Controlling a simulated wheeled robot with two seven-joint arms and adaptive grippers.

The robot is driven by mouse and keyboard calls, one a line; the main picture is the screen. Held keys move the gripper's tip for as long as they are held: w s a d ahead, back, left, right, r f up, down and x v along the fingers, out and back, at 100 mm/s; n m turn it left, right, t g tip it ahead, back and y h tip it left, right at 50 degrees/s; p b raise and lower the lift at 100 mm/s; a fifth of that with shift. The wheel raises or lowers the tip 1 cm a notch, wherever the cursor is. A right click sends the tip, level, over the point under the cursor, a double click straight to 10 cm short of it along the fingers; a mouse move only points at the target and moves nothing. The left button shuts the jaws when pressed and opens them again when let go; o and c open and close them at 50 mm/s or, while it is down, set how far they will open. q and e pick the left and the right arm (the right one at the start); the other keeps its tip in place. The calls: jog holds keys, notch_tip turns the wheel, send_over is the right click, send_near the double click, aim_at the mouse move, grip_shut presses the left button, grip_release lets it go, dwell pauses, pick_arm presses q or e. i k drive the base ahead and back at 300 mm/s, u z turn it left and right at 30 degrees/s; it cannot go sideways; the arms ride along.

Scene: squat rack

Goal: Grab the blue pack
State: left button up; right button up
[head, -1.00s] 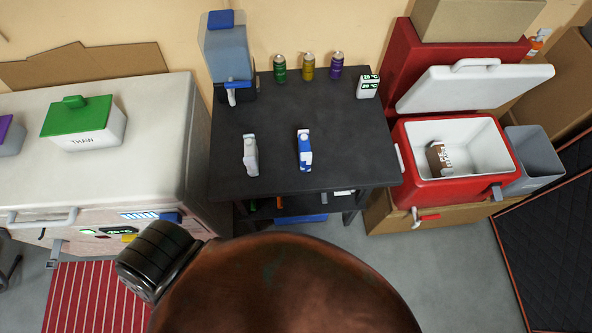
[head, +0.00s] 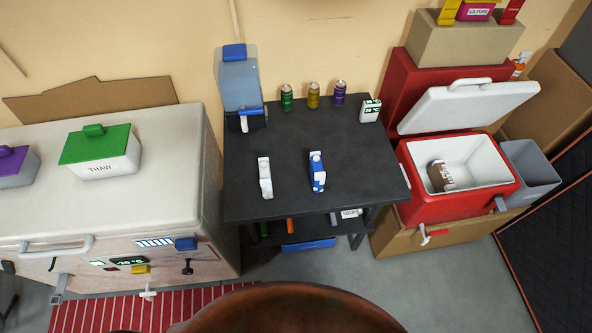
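A blue item (head: 308,245) also lies low, on the shelf under the table. Neither of my grippers shows in the head view, so I cannot see whether they are open or shut.
Green, yellow and purple cans (head: 313,96), a water dispenser (head: 238,85) and a small display box (head: 370,111) line the table's back. A white chest freezer (head: 180,190) stands left. An open red cooler (head: 425,203) with a brown carton stands right. The table's front is clear.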

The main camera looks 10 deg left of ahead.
aim_at(317, 175)
jog(key=i, duration=0.45)
jog(key=z, duration=0.7)
